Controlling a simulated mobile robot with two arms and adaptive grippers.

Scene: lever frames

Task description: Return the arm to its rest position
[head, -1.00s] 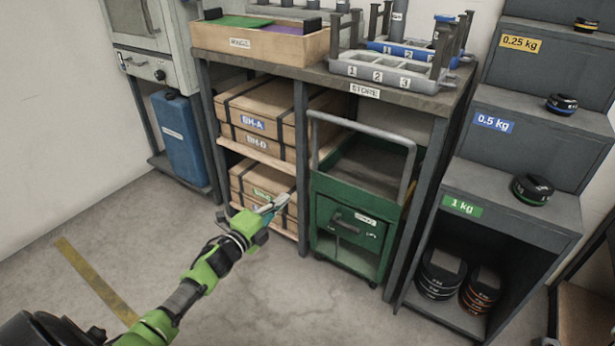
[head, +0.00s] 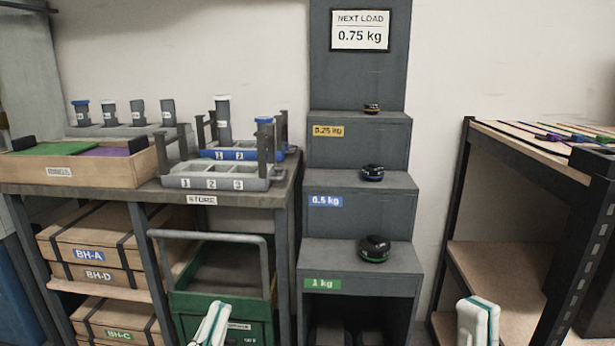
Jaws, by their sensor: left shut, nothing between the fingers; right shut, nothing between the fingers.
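My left gripper (head: 210,325) shows at the bottom edge of the head view, in front of the green cart (head: 190,305). Its pale fingers point upward and are shut with nothing between them. My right gripper (head: 478,322) shows at the bottom right, in front of the lower part of the black-framed shelf (head: 500,270). It is also shut and empty. The arms behind both grippers are out of view below the frame.
A grey store bench (head: 240,198) with racks and a wooden tray (head: 75,172) stands at left. Stepped grey weight stand (head: 360,260) holds one dark weight per step. A sign (head: 360,30) reads NEXT LOAD 0.75 kg. Wooden boxes (head: 95,255) sit under the bench.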

